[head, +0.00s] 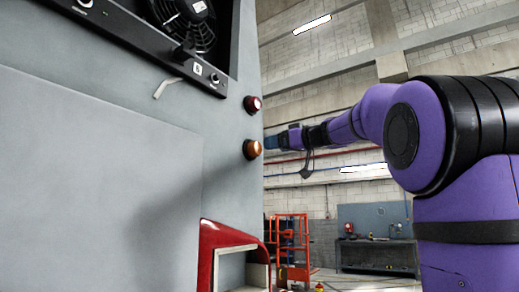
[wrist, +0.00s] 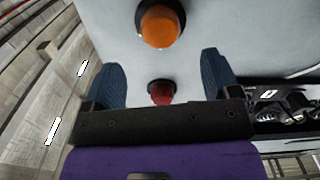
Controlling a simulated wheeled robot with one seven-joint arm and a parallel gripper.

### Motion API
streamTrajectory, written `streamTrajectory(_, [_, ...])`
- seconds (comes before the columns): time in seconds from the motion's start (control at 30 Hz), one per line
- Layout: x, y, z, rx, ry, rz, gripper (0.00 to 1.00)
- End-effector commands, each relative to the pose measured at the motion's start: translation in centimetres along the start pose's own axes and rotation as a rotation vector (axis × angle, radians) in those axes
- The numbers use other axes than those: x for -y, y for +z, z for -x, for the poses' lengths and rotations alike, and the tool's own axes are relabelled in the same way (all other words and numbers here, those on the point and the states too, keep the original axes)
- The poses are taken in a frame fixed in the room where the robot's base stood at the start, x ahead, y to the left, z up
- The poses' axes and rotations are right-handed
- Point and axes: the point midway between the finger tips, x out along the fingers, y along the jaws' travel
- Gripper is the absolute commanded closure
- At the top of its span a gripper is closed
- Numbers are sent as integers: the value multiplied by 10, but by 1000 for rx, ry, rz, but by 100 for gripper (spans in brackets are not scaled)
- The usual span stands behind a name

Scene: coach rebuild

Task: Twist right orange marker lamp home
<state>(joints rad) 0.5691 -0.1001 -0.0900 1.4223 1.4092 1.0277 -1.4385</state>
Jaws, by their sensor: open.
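The orange marker lamp (head: 252,149) is a round amber dome in a dark collar on the grey coach panel, near its right edge. In the wrist view the orange lamp (wrist: 161,27) is at top centre, beyond the fingertips. A red lamp (head: 253,104) is directly above it in the head view; in the wrist view the red lamp (wrist: 161,93) appears between the fingers. My gripper (head: 272,142) is just right of the orange lamp in the head view. In the wrist view my gripper (wrist: 159,60) has its blue fingers wide apart with nothing held.
An open bay with a black fan (head: 185,22) and a black rail (head: 140,45) is at upper left. A red-framed recess (head: 212,255) is below the lamps. An orange cart (head: 291,240) and a workbench (head: 375,256) stand far behind.

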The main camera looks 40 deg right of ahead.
Motion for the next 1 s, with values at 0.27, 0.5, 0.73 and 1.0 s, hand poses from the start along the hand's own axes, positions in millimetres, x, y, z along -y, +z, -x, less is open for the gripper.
streamTrajectory(0.27, [0,1,-48,1,-3,-1,18])
streamTrajectory(0.5, [0,0,-68,1,-1,-1,18])
streamTrajectory(0.73, [0,0,-71,0,0,-1,18])
streamTrajectory(1.0, [0,0,-70,1,0,-1,57])
